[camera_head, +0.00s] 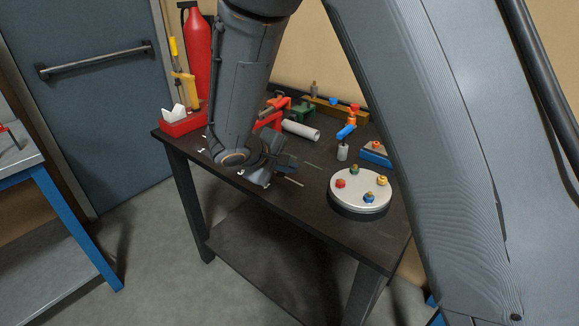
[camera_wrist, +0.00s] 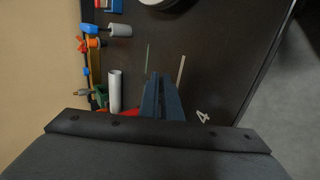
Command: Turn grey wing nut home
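A small grey piece, apparently the grey wing nut (camera_head: 314,87), stands at the left end of a yellow-brown bar (camera_head: 325,111) at the back of the dark table. In the wrist view a greyish piece (camera_wrist: 84,93) shows beside the bar at the left; its wings are too small to make out. My gripper (camera_head: 286,163) is above the table's front left part, well apart from the bar. In the wrist view its two dark fingers (camera_wrist: 161,76) lie close together with nothing visible between them. Whether they are fully shut is unclear.
A blue piece (camera_head: 333,101) and an orange-red one also sit along the bar. A white tube (camera_head: 300,131), green and red clamps and a blue-handled crank (camera_head: 346,132) stand before it. A round plate (camera_head: 362,190) with coloured knobs is at right, a red box (camera_head: 181,124) at left.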

